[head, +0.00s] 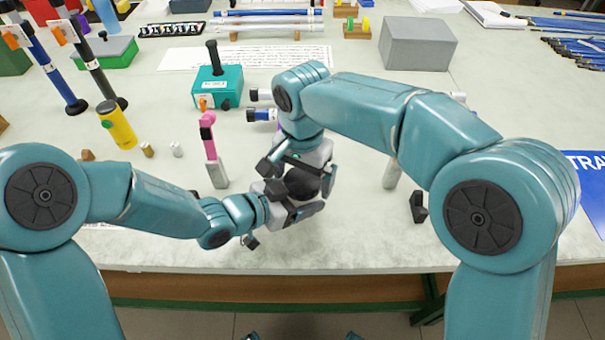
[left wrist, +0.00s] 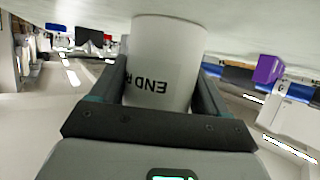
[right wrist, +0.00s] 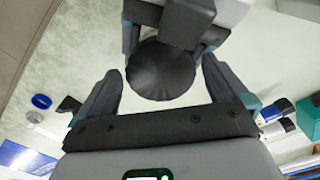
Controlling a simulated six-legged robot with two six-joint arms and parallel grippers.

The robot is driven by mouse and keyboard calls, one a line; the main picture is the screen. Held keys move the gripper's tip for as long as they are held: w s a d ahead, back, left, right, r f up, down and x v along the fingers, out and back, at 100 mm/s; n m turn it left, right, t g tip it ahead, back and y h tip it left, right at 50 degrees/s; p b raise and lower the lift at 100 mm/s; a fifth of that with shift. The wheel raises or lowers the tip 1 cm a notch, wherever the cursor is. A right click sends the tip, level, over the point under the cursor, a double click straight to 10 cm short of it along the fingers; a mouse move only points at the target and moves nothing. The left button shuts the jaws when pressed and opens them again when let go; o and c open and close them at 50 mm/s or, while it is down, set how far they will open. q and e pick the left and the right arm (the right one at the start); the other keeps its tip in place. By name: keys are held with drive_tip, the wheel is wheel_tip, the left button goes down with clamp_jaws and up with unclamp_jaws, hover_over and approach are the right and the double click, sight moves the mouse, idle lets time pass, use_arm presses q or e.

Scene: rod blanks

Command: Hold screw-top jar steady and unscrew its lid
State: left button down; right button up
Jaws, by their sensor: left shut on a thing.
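The screw-top jar (left wrist: 165,60) is a white cylinder with dark print, between the fingers of my left gripper (left wrist: 160,85) in the left wrist view. The left gripper is shut on its body. The jar's dark, ridged round lid (right wrist: 160,72) shows in the right wrist view. My right gripper (right wrist: 162,75) is open, with one finger on each side of the lid and a visible gap at both sides. In the head view the right gripper (head: 300,172) comes down over the left one near the table's front, and the two grippers hide most of the jar.
A pink-handled tool (head: 208,135) stands just left of the grippers. A yellow cylinder (head: 117,125) and a teal box (head: 217,87) stand farther back. A grey block (head: 418,42) is at the back right. A black piece (head: 418,207) stands near the front edge, right of the grippers.

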wheel_tip(320, 180, up, 4)
drive_tip(key=shift+r, duration=0.2)
wheel_tip(320, 180, up, 3)
drive_tip(key=m, duration=0.2)
drive_tip(key=shift+m, duration=0.3)
drive_tip(key=shift+r+m, duration=0.15)
drive_tip(key=shift+m, duration=0.15)
wheel_tip(320, 180, down, 8)
drive_tip(key=shift+r, duration=0.1)
drive_tip(key=c, duration=1.1)
drive_tip(key=n, duration=0.3)
